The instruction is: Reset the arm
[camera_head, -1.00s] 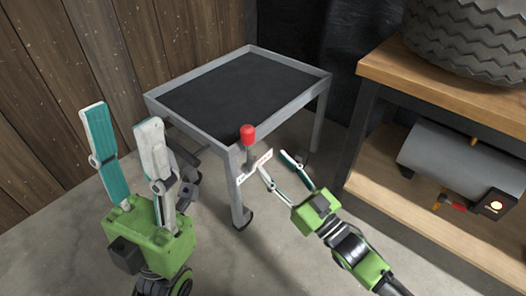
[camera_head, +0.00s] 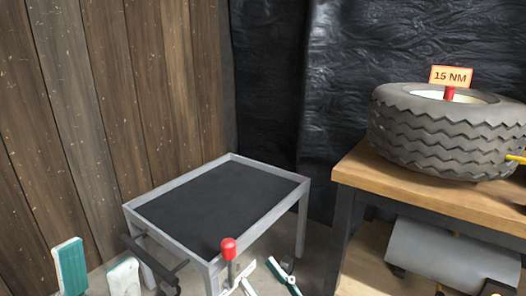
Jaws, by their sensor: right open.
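My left gripper (camera_head: 97,270) is at the bottom left, with its two fingers apart and nothing between them; only the finger ends show. My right gripper (camera_head: 258,272) is at the bottom, in front of the cart's near corner. Its fingers are apart, and its body is cut off by the lower edge. The grey cart (camera_head: 258,228) has a black, empty top and a raised rim. A lever with a red knob (camera_head: 229,250) stands upright at its near corner, close to the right gripper. I cannot tell whether a finger touches it.
A wooden workbench (camera_head: 352,172) stands at the right with a large tyre (camera_head: 440,140) on it. A sign reading 15 NM (camera_head: 451,76) stands at the tyre. A grey cylinder (camera_head: 440,258) lies on the lower shelf. A plank wall (camera_head: 95,110) and black sheeting (camera_head: 360,80) close off the back.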

